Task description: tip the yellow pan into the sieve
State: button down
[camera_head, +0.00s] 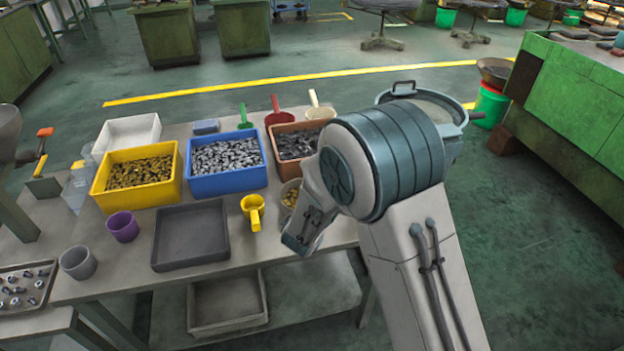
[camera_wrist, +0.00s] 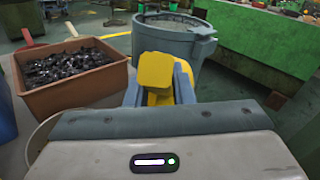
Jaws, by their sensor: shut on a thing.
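My gripper (camera_wrist: 158,88) is shut on a yellow thing, which I take to be the yellow pan (camera_wrist: 155,70). Only a squarish yellow face and a little yellow between the fingers show in the wrist view, so its contents cannot be seen. In the head view my arm hides the gripper and what it holds. The sieve seems to be the wide grey round vessel with side handles (camera_head: 450,108), standing behind my arm. In the wrist view this vessel (camera_wrist: 172,40) is just beyond the pan, and the two look apart.
A yellow handled cup (camera_head: 252,205) stands on the table beside a dark empty tray (camera_head: 190,237). A brown bin of dark parts (camera_wrist: 73,92) is left of my gripper. Blue (camera_head: 228,184) and yellow (camera_head: 110,190) bins stand further left. A green cabinet (camera_head: 585,100) is at right.

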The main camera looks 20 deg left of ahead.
jog(key=s+a+r+y+b, duration=0.2)
jog(key=s+a+r, duration=0.15)
jog(key=a, duration=0.45)
jog(key=d+m+b, duration=0.1)
jog(key=d+m, duration=0.1)
jog(key=d+f+m+b, duration=0.1)
jog(key=d+m+b, duration=0.1)
jog(key=d, duration=0.1)
jog(key=w+d+m+y+b, duration=0.1)
jog(key=d+m+b, duration=0.1)
jog(key=shift+d+f+g, duration=0.2)
jog(key=shift+d+g, duration=0.1)
jog(key=shift+d+f+m+b, duration=0.3)
jog(key=shift+m+b, duration=0.1)
jog(key=shift+b, duration=0.15)
jog(key=m+b, duration=0.1)
jog(key=b, duration=0.3)
jog(key=d+f+m+y+b, duration=0.1)
jog(key=m+b, duration=0.1)
jog(key=b, duration=0.2)
jog(key=d+m+b, duration=0.1)
jog(key=b, duration=0.3)
jog(key=shift+w+d+f+m+y+b, duration=0.1)
jog(key=shift+d+f+m+y+b, duration=0.1)
jog(key=shift+f+m+y+b, duration=0.15)
jog(key=shift+r, duration=0.3)
